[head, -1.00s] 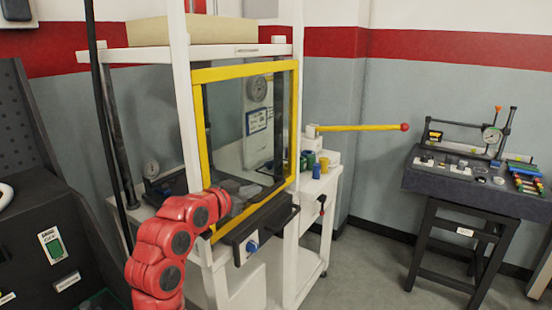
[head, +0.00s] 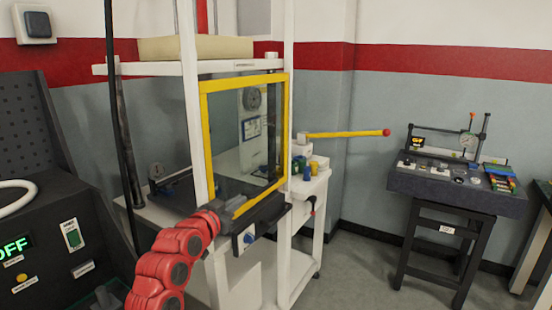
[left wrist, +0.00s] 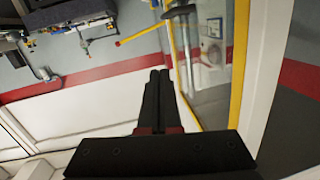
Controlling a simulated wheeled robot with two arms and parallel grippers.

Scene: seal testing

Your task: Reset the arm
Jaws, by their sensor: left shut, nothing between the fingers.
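My left arm is red and comes up from the bottom of the head view, its upper part in front of the lower left corner of the yellow-framed clear guard (head: 204,140). In the left wrist view my left gripper (left wrist: 160,73) is shut and empty, its two dark fingers side by side. The guard's yellow frame (left wrist: 240,60) stands to the right of the fingers there, apart from them in the picture. A yellow lever with a red tip (head: 345,134) sticks out to the right of the test rig. My right gripper is not in view.
A dark console (head: 50,240) with a lit OFF display stands at the left. A bench (head: 460,196) with a gauge and colored parts stands at the right. Small blue and yellow parts sit on the rig's white side shelf (head: 318,178). Grey floor (head: 360,270) is clear between rig and bench.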

